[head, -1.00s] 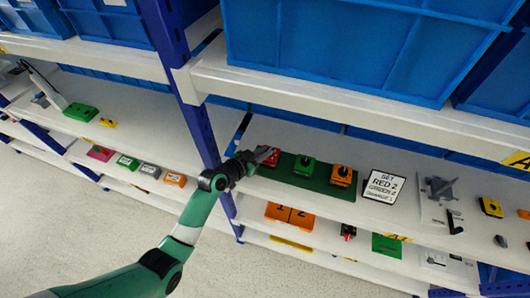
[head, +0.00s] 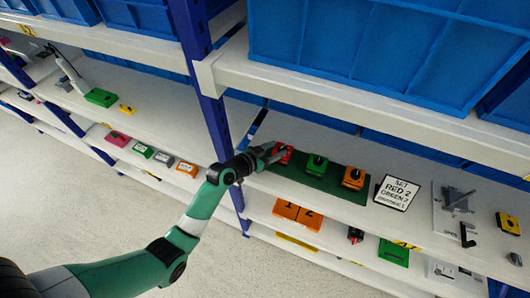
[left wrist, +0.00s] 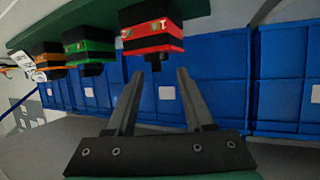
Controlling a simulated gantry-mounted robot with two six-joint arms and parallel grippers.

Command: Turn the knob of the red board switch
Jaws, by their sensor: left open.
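The red board switch (head: 281,154) sits at the left end of a dark green board (head: 330,183) on the shelf. In the left wrist view the red switch (left wrist: 150,32) hangs at the top of the picture, and its black knob (left wrist: 153,62) points towards my fingers. My left gripper (head: 268,153) is right at the red switch in the head view. In the left wrist view it (left wrist: 160,90) is open, with the two fingers apart and the knob just beyond and between the tips. No contact is visible. My right gripper is not in view.
A green switch (head: 316,166) and an orange switch (head: 353,178) stand to the right on the same board. A white sign (head: 397,192) reads SET, RED 2, GREEN 2, with a blurred last line. A blue upright post (head: 205,90) and blue bins (head: 360,50) border the space.

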